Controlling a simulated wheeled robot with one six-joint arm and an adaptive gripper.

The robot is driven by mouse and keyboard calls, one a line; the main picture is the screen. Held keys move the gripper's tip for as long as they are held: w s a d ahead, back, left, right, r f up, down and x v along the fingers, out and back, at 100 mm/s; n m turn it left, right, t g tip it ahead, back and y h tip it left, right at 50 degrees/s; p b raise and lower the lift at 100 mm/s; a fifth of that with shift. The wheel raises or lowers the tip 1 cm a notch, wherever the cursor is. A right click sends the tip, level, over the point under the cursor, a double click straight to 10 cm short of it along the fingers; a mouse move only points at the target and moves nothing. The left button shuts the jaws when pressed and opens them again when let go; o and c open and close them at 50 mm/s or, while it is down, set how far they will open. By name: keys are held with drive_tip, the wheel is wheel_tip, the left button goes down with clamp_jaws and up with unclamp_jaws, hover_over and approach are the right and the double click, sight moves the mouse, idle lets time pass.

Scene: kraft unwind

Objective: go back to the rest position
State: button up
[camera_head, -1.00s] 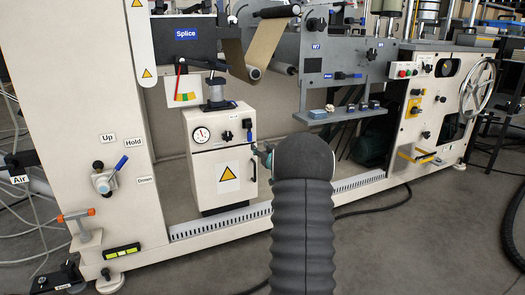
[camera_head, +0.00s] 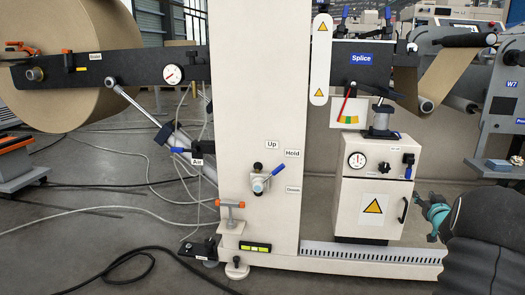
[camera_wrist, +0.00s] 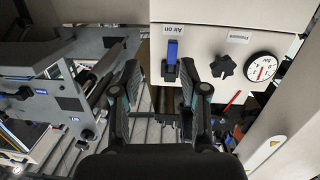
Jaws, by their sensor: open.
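My gripper (camera_wrist: 160,72) is open and empty in the wrist view, its two dark fingers spread. In the head view its teal part (camera_head: 435,212) shows at the right, beside the white cabinet (camera_head: 352,212) and apart from it; my dark sleeved arm hides part of it. The cabinet's blue "Air on" lever (camera_wrist: 172,60) shows beyond the gap between my fingertips in the wrist view. It also shows in the head view (camera_head: 408,166), above and left of my gripper. A black star knob (camera_wrist: 223,67) and a round gauge (camera_wrist: 261,68) sit beside the lever.
A white machine column (camera_head: 255,110) carries a valve with a blue handle (camera_head: 268,178). A large kraft roll (camera_head: 75,85) is at the left. A black cable (camera_head: 125,262) and pale hoses lie on the grey floor. A grey W7 panel (camera_head: 500,105) stands at the right.

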drive_tip(key=s+d+f+m+g+h, duration=0.15)
drive_tip(key=s+f+g, duration=0.25)
drive_tip(key=f, duration=0.4)
drive_tip(key=s+a+f+m+g+p, duration=0.1)
drive_tip(key=s+a+f+g, duration=0.1)
drive_tip(key=s+a+g, duration=0.55)
drive_tip(key=s+a+r+n+y+p, duration=0.1)
drive_tip(key=s+a+r+y+p, duration=0.1)
drive_tip(key=s+a+r, duration=0.5)
drive_tip(key=s+a+r+n+y+p, duration=0.2)
drive_tip(key=s+a+r, duration=0.5)
drive_tip(key=s+a, duration=0.5)
drive_tip(key=s+a+r+n+y+p, duration=0.2)
drive_tip(key=s+a+r, duration=0.6)
drive_tip(key=a, duration=1.3)
drive_tip(key=shift+s+t+y+p, duration=0.35)
drive_tip(key=shift+s+t+p, duration=0.1)
drive_tip(key=shift+s+p, duration=0.65)
drive_tip(key=shift+w+r, duration=0.1)
drive_tip(key=shift+w, duration=0.05)
